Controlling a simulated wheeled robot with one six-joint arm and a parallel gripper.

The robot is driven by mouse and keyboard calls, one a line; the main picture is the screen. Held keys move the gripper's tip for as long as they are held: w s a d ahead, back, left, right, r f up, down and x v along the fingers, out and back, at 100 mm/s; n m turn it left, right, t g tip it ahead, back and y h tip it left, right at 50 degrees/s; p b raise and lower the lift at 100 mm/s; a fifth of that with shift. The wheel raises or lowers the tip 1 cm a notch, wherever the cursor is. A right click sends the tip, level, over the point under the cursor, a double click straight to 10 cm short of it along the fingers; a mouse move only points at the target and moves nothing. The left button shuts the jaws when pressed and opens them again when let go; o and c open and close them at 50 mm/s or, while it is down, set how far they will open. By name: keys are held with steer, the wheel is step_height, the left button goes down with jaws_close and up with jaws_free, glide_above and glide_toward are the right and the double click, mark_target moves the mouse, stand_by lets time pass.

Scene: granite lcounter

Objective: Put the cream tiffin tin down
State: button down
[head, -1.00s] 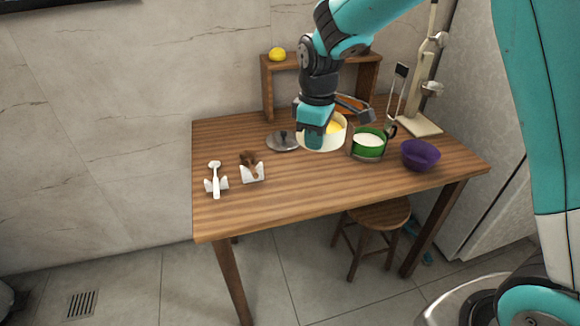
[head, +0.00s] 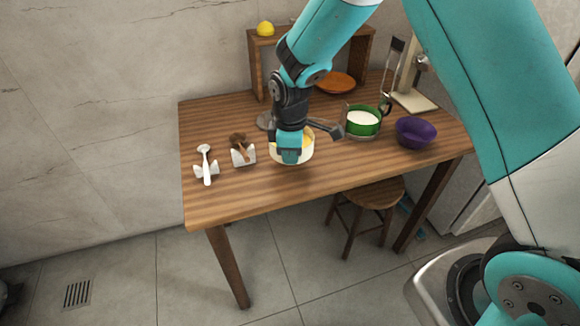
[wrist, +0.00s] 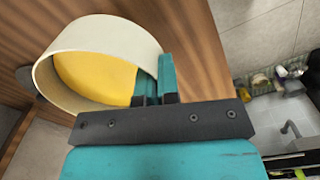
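The cream tiffin tin (head: 307,155) is a round, open tin with yellow contents, over the front middle of the wooden table (head: 232,201). My gripper (head: 291,158) is shut on its wall in the head view. In the wrist view, both fingers (wrist: 157,88) pinch the rim of the cream tin (wrist: 108,33), and its yellow inside shows. The tin looks low over the tabletop; I cannot tell whether its base touches. My gripper and wrist hide part of the tin in the head view.
A green tin (head: 362,122) with white contents stands behind right of it, and a purple bowl (head: 415,132) farther right. A wooden spoon on a white rest (head: 243,156) and a white spoon (head: 206,166) lie left. The front tabletop is clear.

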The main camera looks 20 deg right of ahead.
mark_target(290, 178)
steer(key=shift+f, duration=2.1)
steer(key=shift+f, duration=0.2)
steer(key=c, duration=1.4)
jaws_free()
steer(key=shift+o, duration=0.2)
steer(key=shift+r, duration=0.15)
